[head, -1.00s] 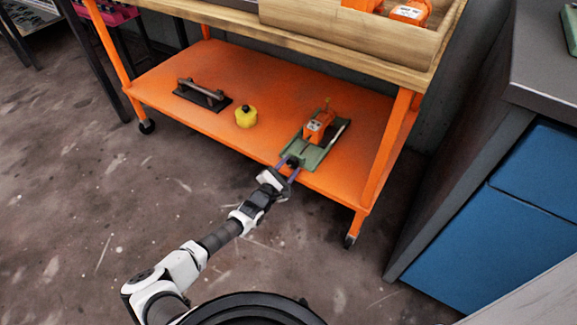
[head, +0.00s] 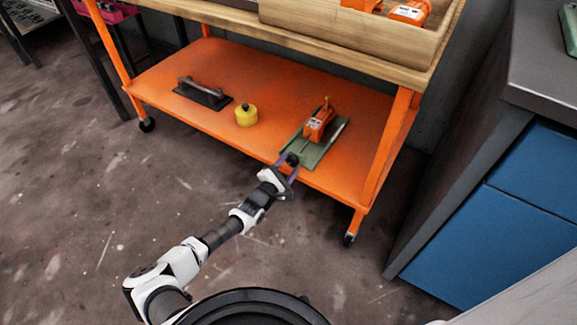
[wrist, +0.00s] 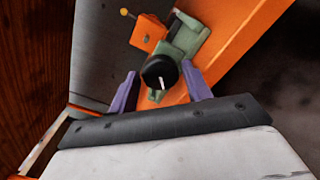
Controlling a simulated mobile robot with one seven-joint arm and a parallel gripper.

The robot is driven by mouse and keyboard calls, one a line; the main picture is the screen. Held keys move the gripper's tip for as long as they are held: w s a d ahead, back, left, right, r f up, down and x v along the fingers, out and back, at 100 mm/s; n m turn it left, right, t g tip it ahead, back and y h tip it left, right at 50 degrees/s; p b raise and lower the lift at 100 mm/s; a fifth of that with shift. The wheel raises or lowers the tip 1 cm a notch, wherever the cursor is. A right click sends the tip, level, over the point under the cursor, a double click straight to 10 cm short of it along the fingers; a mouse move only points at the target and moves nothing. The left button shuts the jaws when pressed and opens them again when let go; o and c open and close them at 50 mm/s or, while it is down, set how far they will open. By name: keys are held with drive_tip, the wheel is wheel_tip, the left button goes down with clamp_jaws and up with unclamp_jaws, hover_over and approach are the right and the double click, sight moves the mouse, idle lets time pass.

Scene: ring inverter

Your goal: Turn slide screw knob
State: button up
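The black round slide screw knob (wrist: 159,72), with a white mark on its face, is at the near end of a green base plate (head: 313,154). An orange tool (head: 319,122) stands on that plate; it also shows in the wrist view (wrist: 150,33). My gripper (head: 287,162) is at the front edge of the orange shelf, beside the knob. In the wrist view its two purple fingers (wrist: 160,82) are apart on either side of the knob, with small gaps showing. The knob is partly hidden by the fingers in the head view.
The orange lower shelf (head: 190,75) also holds a yellow round container (head: 246,115) and a dark trowel-like tool (head: 203,94) to the left. A wooden top with a tray (head: 340,35) hangs above. An orange leg (head: 383,150) and blue cabinet (head: 480,230) stand right.

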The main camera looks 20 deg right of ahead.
drive_tip(key=shift+o, duration=1.2)
drive_tip(key=shift+f, duration=0.1)
